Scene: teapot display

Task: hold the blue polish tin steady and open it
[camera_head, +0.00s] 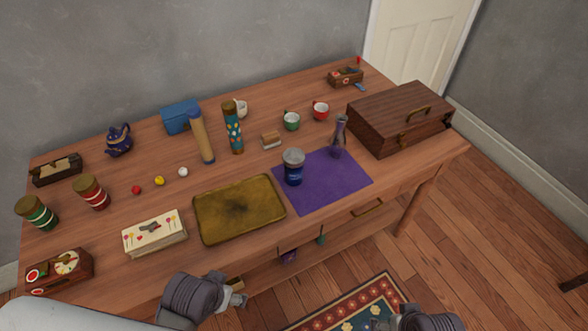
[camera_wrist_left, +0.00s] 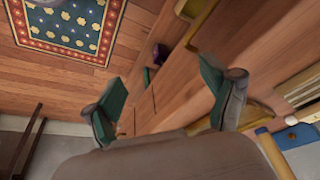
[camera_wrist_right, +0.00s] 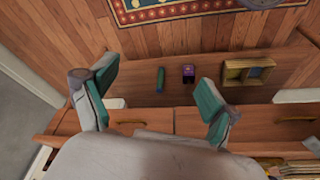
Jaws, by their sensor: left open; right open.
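The blue polish tin (camera_head: 293,174) stands upright on the purple cloth (camera_head: 345,190), near its left edge. Its grey lid (camera_head: 293,156) is on top. My left gripper (camera_head: 238,296) is in front of the table's front edge, left of the tin and well short of it. It is open and empty in the left wrist view (camera_wrist_left: 158,98). My right gripper (camera_head: 376,323) is at the bottom of the head view, partly cut off, over the rug. It is open and empty in the right wrist view (camera_wrist_right: 155,90). The tin shows in neither wrist view.
A brass tray (camera_head: 240,222) lies left of the cloth. A purple bottle-like item (camera_head: 339,138) stands at the cloth's back. A wooden chest (camera_head: 400,118) fills the right end. Cups, jars and a card box (camera_head: 154,234) stand around. Below are drawers and a shelf with a purple box (camera_wrist_right: 188,73).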

